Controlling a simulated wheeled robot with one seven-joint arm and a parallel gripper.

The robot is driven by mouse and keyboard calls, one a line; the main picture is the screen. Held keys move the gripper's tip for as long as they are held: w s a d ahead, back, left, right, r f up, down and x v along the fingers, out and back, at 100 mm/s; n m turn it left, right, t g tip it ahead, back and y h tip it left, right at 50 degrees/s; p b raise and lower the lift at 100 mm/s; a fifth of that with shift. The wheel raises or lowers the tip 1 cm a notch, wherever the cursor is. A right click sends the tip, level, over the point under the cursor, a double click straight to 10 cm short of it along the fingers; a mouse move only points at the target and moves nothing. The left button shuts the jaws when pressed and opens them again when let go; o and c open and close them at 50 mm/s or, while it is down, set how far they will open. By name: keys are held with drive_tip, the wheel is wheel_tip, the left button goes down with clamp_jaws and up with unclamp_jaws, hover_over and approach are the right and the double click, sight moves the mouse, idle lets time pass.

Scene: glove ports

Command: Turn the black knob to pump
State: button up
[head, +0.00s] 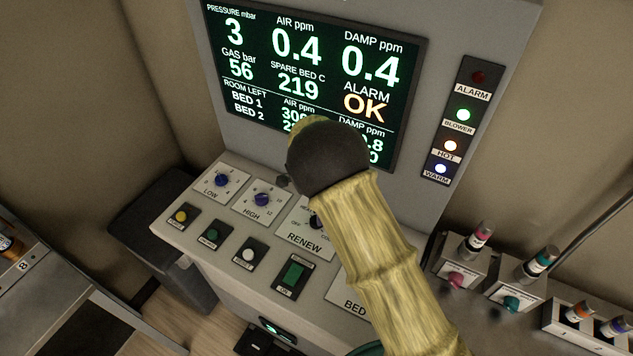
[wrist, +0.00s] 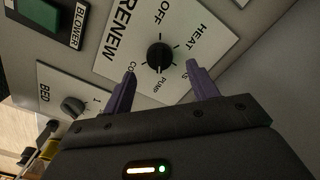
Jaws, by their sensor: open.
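The black knob (wrist: 160,56) sits on the white RENEW plate (wrist: 118,63) in the wrist view. Printed around it are OFF, HEAT, PUMP and a partly covered word starting CO. Which mark its pointer faces is too small to tell. My gripper (wrist: 160,70) has two purple fingers, open and apart, one on each side of the knob's lower side, with nothing held. Whether they touch the knob or plate is unclear. In the head view my arm covers the gripper and much of the RENEW plate (head: 303,241).
The sloped panel also carries the LOW knob (head: 222,180), the HIGH knob (head: 261,199), several push buttons and a green switch (head: 292,272). The BED plate (wrist: 60,90) with its knob lies close to my left finger. A screen (head: 310,75) stands behind.

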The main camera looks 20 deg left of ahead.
wheel_tip(320, 180, up, 13)
drive_tip(key=b, duration=0.2)
drive_tip(key=shift+b, duration=0.35)
drive_tip(key=shift+f, duration=0.1)
drive_tip(key=w+d+r+n, duration=0.1)
drive_tip(key=d+n, duration=0.2)
drive_tip(key=d, duration=1.8)
drive_tip(key=s+d+n+t, duration=0.1)
drive_tip(key=s+d+n, duration=0.2)
drive_tip(key=s+d, duration=0.3)
drive_tip(key=s+d+n+t, duration=0.1)
drive_tip(key=s+d+n, duration=0.3)
drive_tip(key=d, duration=0.7)
drive_tip(key=shift+s+t, duration=0.3)
drive_tip(key=shift+s, duration=0.8)
